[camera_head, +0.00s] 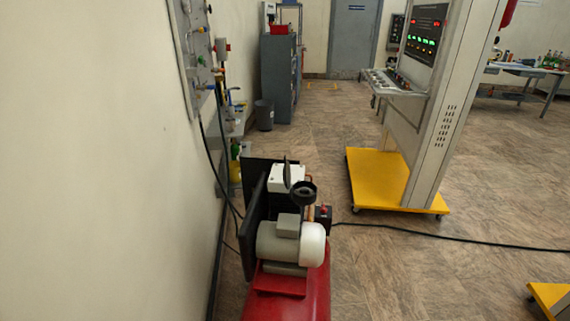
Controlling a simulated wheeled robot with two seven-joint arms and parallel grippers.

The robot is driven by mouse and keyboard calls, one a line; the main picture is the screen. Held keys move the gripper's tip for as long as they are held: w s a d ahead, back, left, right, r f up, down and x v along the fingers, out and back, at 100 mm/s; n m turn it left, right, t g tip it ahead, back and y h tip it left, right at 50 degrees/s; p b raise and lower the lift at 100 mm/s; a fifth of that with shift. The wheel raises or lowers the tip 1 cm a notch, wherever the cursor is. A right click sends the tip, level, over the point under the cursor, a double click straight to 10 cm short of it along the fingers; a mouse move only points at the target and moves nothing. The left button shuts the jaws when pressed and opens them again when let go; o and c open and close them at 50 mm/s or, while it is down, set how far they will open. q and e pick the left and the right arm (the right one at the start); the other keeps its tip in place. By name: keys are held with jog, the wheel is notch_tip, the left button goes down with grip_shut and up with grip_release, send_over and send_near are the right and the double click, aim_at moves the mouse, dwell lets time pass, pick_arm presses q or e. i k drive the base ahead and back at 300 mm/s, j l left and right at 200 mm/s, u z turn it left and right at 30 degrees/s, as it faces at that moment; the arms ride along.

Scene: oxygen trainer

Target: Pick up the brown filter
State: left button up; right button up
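I cannot make out a clearly brown filter in the head view. A compressor (290,244) with a grey and white motor stands on a red tank (300,297) at the bottom middle. A dark round cup-shaped part (304,192) sits on its upper right side, and I cannot tell whether it is a filter. A small copper-coloured piece (309,212) shows just below that part. Neither of my grippers is in view.
A wall panel (196,55) with valves and hoses hangs at the left. A control cabinet on a yellow wheeled base (367,184) stands right of centre. A black cable (450,238) crosses the floor. A bin (264,115) stands farther back; open floor lies right of the compressor.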

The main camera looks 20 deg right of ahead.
aim_at(304, 191)
jog(key=l+u, duration=0.35)
jog(key=l, duration=0.6)
jog(key=l+u, duration=0.2)
jog(key=l, duration=0.3)
jog(key=l+u, duration=0.2)
jog(key=l, duration=0.3)
jog(key=l+u, duration=0.2)
jog(key=l, duration=0.35)
jog(key=k+l+u, duration=0.2)
jog(key=l, duration=0.25)
jog(key=l+u, duration=0.25)
jog(key=l, duration=0.25)
